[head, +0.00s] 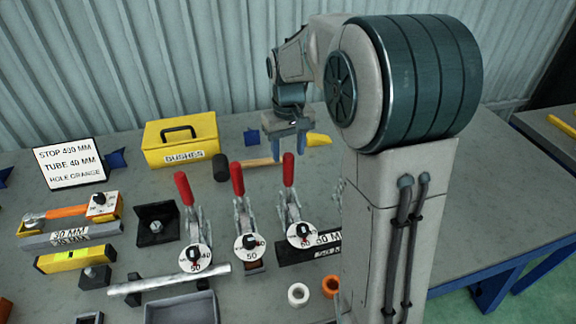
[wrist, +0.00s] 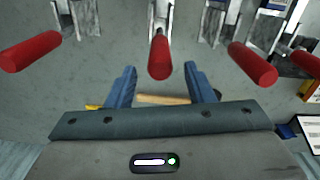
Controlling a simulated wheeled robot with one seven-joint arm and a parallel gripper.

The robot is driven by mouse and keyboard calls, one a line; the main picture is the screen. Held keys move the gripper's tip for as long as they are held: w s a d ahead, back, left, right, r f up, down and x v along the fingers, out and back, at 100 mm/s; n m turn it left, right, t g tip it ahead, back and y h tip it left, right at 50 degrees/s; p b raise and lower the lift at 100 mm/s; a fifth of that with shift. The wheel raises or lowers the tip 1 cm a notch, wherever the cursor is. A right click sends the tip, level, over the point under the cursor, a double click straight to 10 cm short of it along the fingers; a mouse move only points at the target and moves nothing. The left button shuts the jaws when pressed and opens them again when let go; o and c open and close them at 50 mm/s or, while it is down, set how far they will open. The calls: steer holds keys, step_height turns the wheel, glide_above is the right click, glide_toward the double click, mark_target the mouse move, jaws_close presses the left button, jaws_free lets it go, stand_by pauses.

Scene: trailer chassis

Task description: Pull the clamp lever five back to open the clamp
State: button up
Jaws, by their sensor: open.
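Three clamps with upright red levers show in the head view: a left lever (head: 184,188), a middle lever (head: 237,178) and a right lever (head: 289,170). Round dials sit in front of them. No lever number is readable, so I cannot tell which is five. My gripper (head: 287,148) is open and empty, pointing down just behind the right lever's top. In the wrist view a red lever (wrist: 160,58) stands just ahead of the gap between my fingers (wrist: 160,74), apart from both. Other red levers flank it on the left (wrist: 32,52) and right (wrist: 252,63). My arm hides the bench's right part.
A yellow bushes box (head: 180,140) and a hammer (head: 222,167) lie behind the clamps. A sign (head: 69,163) stands at the left. A metal tube (head: 168,280), a grey tray (head: 182,310) and rings (head: 298,294) lie in front. Neighbouring levers stand close on both sides.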

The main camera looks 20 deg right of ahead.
mark_target(288, 167)
step_height(288, 167, down, 6)
steer(key=shift+f, duration=0.1)
jaws_close()
